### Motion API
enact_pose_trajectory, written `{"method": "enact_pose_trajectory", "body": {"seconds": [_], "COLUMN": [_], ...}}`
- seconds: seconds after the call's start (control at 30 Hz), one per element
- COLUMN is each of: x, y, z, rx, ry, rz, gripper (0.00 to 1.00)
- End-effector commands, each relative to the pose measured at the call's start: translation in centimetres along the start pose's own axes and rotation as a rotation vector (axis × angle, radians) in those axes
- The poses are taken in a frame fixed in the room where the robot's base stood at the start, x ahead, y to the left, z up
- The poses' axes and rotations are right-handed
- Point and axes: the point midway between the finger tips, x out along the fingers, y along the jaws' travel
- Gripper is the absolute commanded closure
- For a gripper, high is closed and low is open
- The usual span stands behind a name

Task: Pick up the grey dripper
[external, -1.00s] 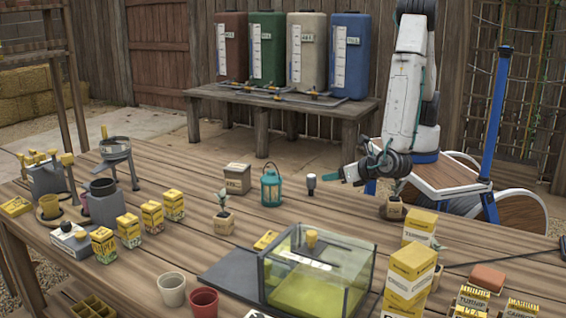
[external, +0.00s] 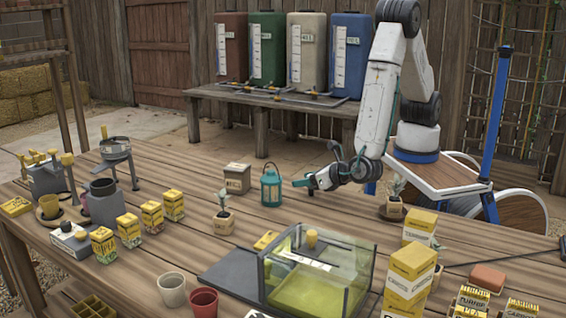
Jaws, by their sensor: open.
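My gripper (external: 303,182) is low over the wooden table, just right of the teal lantern. It is open, with its fingers pointing left. The grey dripper (external: 311,190) appears to be the small upright piece with a pale top and dark lower part. It is now mostly hidden by my gripper, with only a dark bit showing below the fingers. I cannot tell whether it is between the fingers or behind them, or whether they touch it.
The teal lantern (external: 271,187) stands close left of my gripper, with a labelled box (external: 237,179) beyond it. A potted plant (external: 394,206) stands to the right. A glass tank (external: 318,270) and yellow cartons (external: 410,275) are nearer the camera. Clear planks lie between.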

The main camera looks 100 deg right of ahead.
Motion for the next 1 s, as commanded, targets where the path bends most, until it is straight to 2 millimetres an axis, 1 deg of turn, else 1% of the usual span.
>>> {"method": "enact_pose_trajectory", "body": {"seconds": [0.13,0.17,0.2,0.27,0.3,0.33,0.6,0.73,0.87,1.0], "x": [0.0,0.0,0.0,0.0,0.0,0.0,-0.1,-0.2,-0.6,-1.3], "y": [0.0,0.0,0.0,0.0,0.0,0.0,0.0,0.0,0.0,0.0], "z": [0.0,0.0,0.0,0.0,0.0,0.0,0.1,0.4,1.4,3.1], "rx": [0.001,0.001,0.001,0.001,0.001,0.001,0.001,0.003,0.003,0.005], "ry": [0.000,0.000,0.000,0.000,0.000,0.000,0.000,0.000,-0.001,-0.001], "rz": [0.000,0.000,0.000,0.000,0.000,0.000,0.000,0.000,0.001,0.000], "gripper": [0.46,0.52,0.63,0.80,0.91,0.94,0.94,0.94,0.94,0.94]}}
